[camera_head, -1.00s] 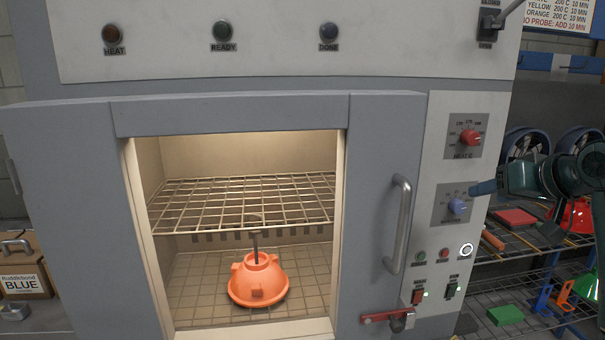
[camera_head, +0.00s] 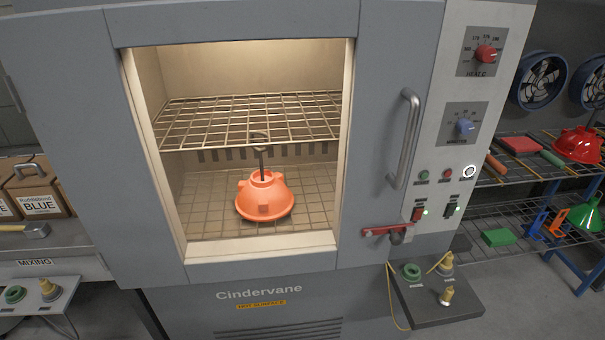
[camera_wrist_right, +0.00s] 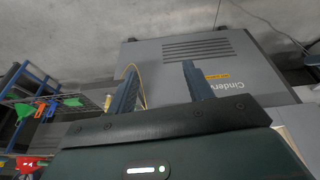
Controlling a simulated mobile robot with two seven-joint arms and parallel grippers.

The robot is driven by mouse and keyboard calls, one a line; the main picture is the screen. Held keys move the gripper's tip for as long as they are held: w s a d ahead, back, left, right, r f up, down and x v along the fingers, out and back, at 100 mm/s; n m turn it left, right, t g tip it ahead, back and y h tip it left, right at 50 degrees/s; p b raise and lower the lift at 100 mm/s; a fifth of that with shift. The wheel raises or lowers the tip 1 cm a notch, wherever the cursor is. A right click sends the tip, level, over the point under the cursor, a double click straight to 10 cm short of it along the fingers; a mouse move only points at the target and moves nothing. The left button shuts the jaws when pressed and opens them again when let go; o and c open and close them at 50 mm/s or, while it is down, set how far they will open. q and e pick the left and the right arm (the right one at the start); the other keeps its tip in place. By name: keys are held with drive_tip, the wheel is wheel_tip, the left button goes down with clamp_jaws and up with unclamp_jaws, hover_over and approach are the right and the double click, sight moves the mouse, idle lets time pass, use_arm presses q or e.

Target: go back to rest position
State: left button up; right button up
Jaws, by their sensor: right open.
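My right gripper (camera_wrist_right: 158,88) shows in the right wrist view with its two blue-grey fingers apart and nothing between them. Behind it in that view is the lower front of the oven (camera_wrist_right: 200,55), turned upside down. Neither gripper shows in the head view now. The oven (camera_head: 398,30) fills the middle of the head view. Its window shows an orange hood (camera_head: 264,196) with a dark hook on top, sitting upright below a wire rack (camera_head: 240,118). The oven door with its upright handle (camera_head: 404,138) looks closed, with a red latch (camera_head: 385,230) at its lower right.
A shelf on the right holds a red hood (camera_head: 578,145), a green funnel (camera_head: 586,215) and a green block (camera_head: 498,237). A small grey platform (camera_head: 435,305) stands low by the oven. A bench with boxes (camera_head: 38,188) is on the left. Open floor lies at right.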

drive_tip(key=w+a+f+t+y, duration=0.2)
drive_tip(key=w+a+f+t, duration=0.3)
drive_tip(key=f+t, duration=0.1)
drive_tip(key=shift+w+a+f+n+t+y, duration=0.3)
drive_tip(key=shift+w+a+f+n+y, duration=0.1)
drive_tip(key=shift+f, duration=0.4)
drive_tip(key=shift+c, duration=0.5)
idle(0.5)
